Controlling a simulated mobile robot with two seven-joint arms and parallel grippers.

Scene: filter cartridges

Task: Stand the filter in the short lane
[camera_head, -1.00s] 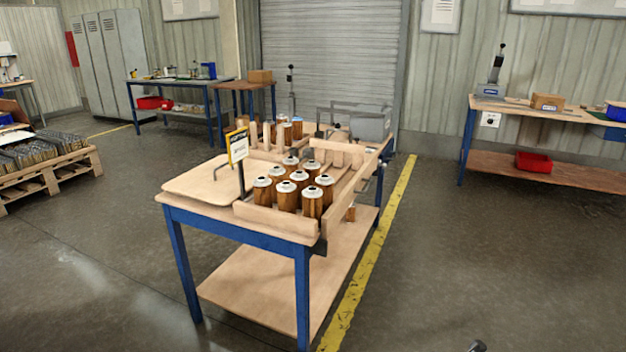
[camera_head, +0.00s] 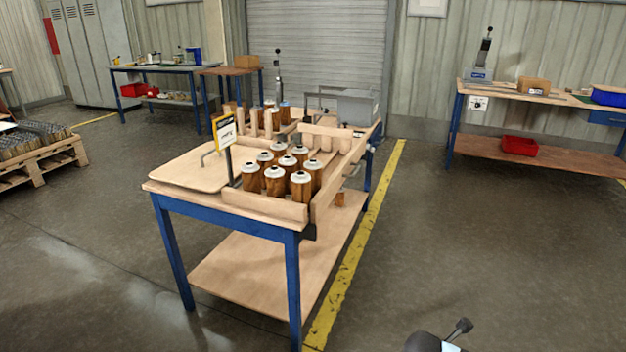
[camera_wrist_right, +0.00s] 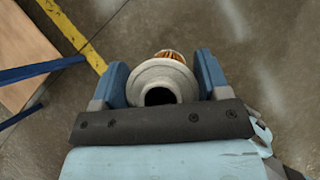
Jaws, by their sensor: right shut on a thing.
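In the right wrist view my right gripper (camera_wrist_right: 162,88) is shut on a filter (camera_wrist_right: 163,76) with a pale grey round cap, a dark centre hole and an orange-brown pleated body. It is held above the concrete floor, clear of the table. In the head view a group of several like filters (camera_head: 274,180) stands upright in a wooden rack (camera_head: 265,204) on the blue-legged table. Wooden dividers (camera_head: 328,138) form lanes behind them; I cannot tell which lane is short. Part of my right arm shows at the bottom edge of the head view. My left gripper is not in view.
The table (camera_head: 225,222) has a yellow sign (camera_head: 224,130), a flat board (camera_head: 190,168) at its left and a grey box (camera_head: 357,107) at its far end. A yellow floor line (camera_head: 350,260) runs along its right side. The floor to the right is open.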

